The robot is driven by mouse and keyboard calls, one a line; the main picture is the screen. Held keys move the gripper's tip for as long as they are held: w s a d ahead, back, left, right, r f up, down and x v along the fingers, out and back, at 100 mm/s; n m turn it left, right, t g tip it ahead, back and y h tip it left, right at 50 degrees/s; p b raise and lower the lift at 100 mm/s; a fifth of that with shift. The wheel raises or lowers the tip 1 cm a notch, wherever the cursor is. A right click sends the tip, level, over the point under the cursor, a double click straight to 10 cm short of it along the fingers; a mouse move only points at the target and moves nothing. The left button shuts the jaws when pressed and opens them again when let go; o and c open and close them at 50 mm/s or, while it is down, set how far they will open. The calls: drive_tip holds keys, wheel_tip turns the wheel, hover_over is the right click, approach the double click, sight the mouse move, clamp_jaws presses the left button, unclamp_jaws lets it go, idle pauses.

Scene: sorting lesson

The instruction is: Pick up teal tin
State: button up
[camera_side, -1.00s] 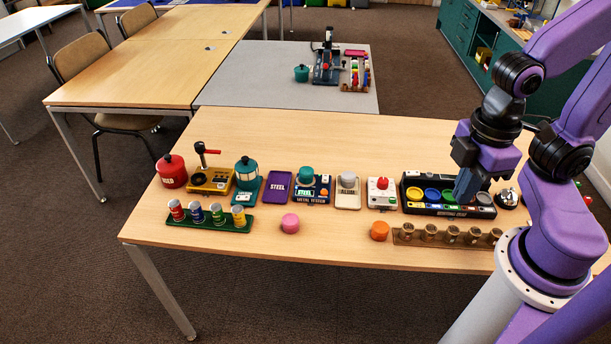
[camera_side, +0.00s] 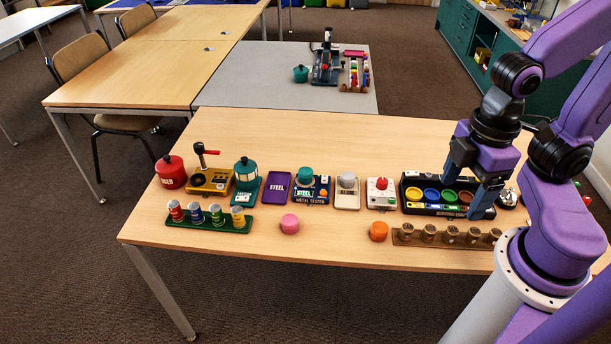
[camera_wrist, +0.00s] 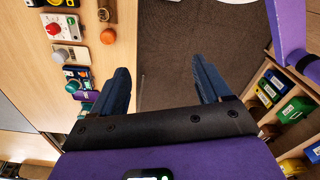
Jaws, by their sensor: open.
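The teal tin (camera_side: 305,174) is a small round teal piece. It sits on top of the metal tester (camera_side: 312,198) in the middle of the row. In the wrist view a teal round piece (camera_wrist: 72,87) shows at the left, left of my fingers. My gripper (camera_side: 465,192) is open, with its two dark blue fingers spread and empty. It is at the right end of the table, in front of the sorting tray (camera_side: 408,187), well to the right of the teal tin. In the wrist view the gripper (camera_wrist: 161,68) has brown floor between its fingers.
A pink tin (camera_side: 290,223) and an orange tin (camera_side: 379,231) stand at the front. A grey tin (camera_side: 348,181) and a red-knobbed box (camera_side: 382,196) are right of the tester. The table's back is clear.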

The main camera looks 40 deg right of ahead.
drive_tip(key=w+a+n, duration=0.2)
drive_tip(key=w+a, duration=0.4)
drive_tip(key=w, duration=0.6)
drive_tip(key=n, duration=0.4)
hover_over(306, 171)
wheel_tip(306, 171, down, 11)
drive_tip(key=f, duration=1.1)
drive_tip(key=shift+s+a+f, duration=0.1)
drive_tip(key=shift+a+f, duration=0.15)
drive_tip(key=shift+f, duration=0.1)
drive_tip(key=shift+w+d+f, duration=0.15)
drive_tip(key=shift+f, duration=1.2)
drive_tip(key=shift+w+d+f, duration=0.1)
drive_tip(key=shift+d+f, duration=0.05)
drive_tip(key=shift+f, duration=1.2)
drive_tip(key=shift+c, duration=0.2)
